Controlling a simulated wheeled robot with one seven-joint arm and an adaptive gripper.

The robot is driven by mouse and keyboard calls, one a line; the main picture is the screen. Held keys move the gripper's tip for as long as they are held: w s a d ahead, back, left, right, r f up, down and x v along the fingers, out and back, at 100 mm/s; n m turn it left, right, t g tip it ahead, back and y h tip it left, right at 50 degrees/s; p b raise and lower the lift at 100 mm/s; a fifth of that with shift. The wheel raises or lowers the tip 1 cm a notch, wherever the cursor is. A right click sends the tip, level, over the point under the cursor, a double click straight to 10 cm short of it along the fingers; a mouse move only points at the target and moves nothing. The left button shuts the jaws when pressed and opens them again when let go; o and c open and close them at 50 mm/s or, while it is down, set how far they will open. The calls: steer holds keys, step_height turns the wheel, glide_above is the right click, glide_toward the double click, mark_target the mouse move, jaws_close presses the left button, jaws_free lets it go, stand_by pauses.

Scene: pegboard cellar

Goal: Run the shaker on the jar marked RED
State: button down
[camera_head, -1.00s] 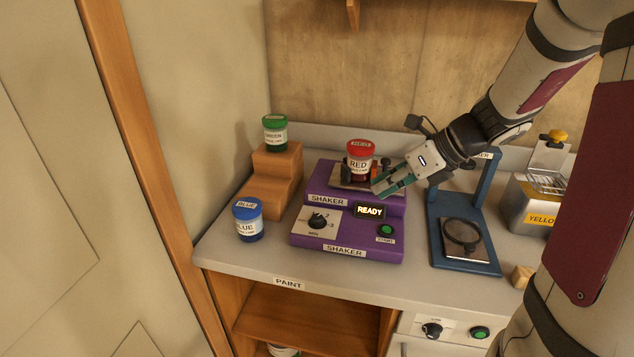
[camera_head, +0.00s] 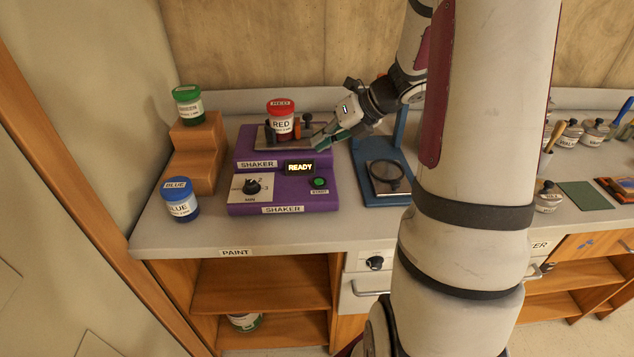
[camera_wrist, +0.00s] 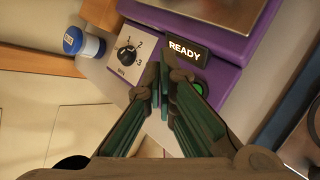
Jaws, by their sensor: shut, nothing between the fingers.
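The jar marked RED (camera_head: 281,120) stands upright on the platform at the top of the purple shaker (camera_head: 236,208), beside a dark clamp post (camera_head: 308,124). The shaker's display (camera_head: 300,168) reads READY. Its dial (camera_head: 252,187) and green start button (camera_head: 319,182) are on the front panel. My gripper (camera_head: 322,142) is shut and empty, above the shaker's right side, to the right of the RED jar. In the wrist view my gripper's fingertips (camera_wrist: 166,82) are in front of the panel, below the display (camera_wrist: 184,51), and partly hide the green button (camera_wrist: 199,87).
A green jar (camera_head: 188,105) stands on wooden steps (camera_head: 197,150), and a blue jar (camera_head: 180,199) stands before them. A blue stand (camera_head: 390,192) is right of the shaker. My arm blocks part of the counter.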

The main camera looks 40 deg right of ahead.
steer(key=b, duration=0.5)
glide_above(321, 179)
step_height(321, 179, down, 6)
steer(key=shift+w+f, duration=0.1)
steer(key=shift+f, duration=0.7)
steer(key=shift+f+b, duration=0.1)
steer(key=shift+b, duration=0.2)
stand_by(0.3)
steer(key=shift+f, duration=0.3)
